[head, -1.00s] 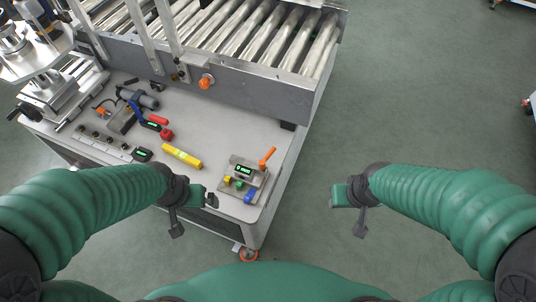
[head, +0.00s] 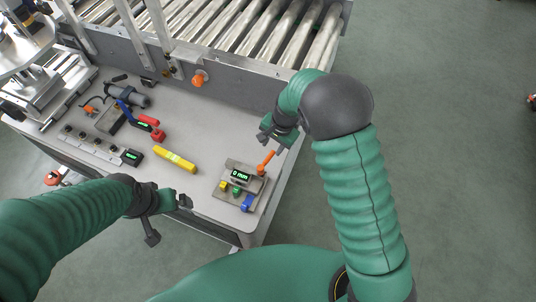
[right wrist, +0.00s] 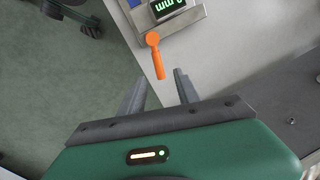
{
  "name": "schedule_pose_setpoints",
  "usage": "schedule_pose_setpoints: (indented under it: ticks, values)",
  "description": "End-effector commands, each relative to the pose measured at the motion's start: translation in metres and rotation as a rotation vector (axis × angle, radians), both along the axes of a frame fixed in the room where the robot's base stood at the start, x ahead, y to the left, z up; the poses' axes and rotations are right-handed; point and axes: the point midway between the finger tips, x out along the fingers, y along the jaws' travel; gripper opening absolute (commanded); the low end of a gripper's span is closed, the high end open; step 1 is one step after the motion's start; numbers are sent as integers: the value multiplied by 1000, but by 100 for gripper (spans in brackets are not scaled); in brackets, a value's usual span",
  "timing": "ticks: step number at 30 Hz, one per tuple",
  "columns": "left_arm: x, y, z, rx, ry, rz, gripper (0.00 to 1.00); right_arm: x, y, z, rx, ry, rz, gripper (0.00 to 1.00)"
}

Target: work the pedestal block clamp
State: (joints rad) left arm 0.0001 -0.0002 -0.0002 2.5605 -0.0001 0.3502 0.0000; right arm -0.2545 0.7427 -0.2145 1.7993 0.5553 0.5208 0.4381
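The pedestal block clamp (head: 240,184) sits at the table's front right corner. It has a lit display reading 0 mm, an orange lever (head: 266,162), and yellow, green and blue parts on its face. My right gripper (head: 272,143) is just behind the lever. In the right wrist view, its fingers (right wrist: 158,92) are spread and empty, and the orange lever (right wrist: 156,56) stands just beyond the fingertips, apart from them. My left gripper (head: 184,200) is at the table's front edge, left of the block, holding nothing visible; its finger gap is unclear.
A yellow bar (head: 175,159) lies left of the block. Further left is a clamp with red and blue handles (head: 152,128) and a small display box (head: 131,157). The roller conveyor (head: 245,45) and its side rail with an orange knob (head: 198,79) bound the back.

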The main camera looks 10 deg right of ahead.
Motion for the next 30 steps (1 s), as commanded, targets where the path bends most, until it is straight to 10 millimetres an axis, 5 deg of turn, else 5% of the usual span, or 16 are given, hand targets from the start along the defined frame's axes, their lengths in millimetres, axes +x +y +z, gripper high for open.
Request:
schedule_pose_setpoints:
  ticks: [3, 9, 20, 30]
  values:
    - [0, 0, -6, 0, 0, 0, 100, 3, 2, -34, 1, 4, 0, 39]
    - [0, 0, -10, 0, -1, -1, 100, 8, 8, -68, -1, -2, 2, 39]
    - [0, 0, -10, 0, 0, 0, 100, 11, 10, -78, 0, -3, 2, 39]
    - [0, 0, -10, 0, 0, 0, 100, 11, 10, -78, 0, -3, 2, 0]
